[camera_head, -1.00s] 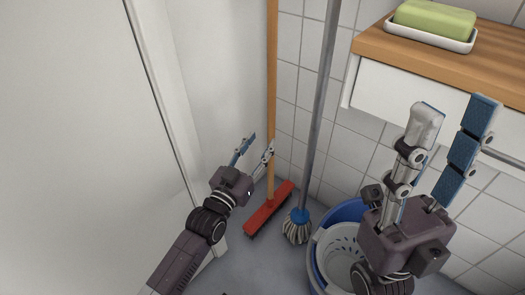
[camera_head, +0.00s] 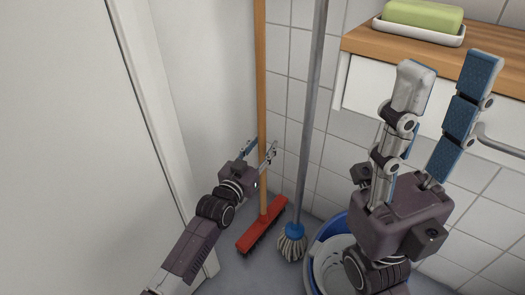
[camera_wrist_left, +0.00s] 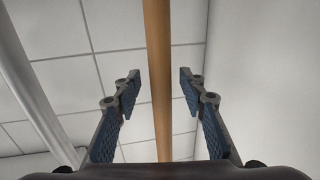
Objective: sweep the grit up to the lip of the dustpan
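A broom with a wooden handle (camera_head: 261,70) and a red head (camera_head: 263,224) stands upright in the corner, its head on the floor. My left gripper (camera_head: 260,150) is open at the lower part of the handle. In the left wrist view the handle (camera_wrist_left: 158,70) runs between the two open fingers (camera_wrist_left: 157,88), with a gap on both sides. My right gripper (camera_head: 444,78) is open and empty, pointing up in front of the wooden counter. No grit or dustpan shows in these views.
A mop with a grey pole (camera_head: 313,90) and blue socket (camera_head: 294,231) stands just right of the broom. A blue bucket (camera_head: 312,243) is beside it. A counter (camera_head: 372,42) carries green soap (camera_head: 423,15) on a white dish. A white door panel (camera_head: 70,150) is at left.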

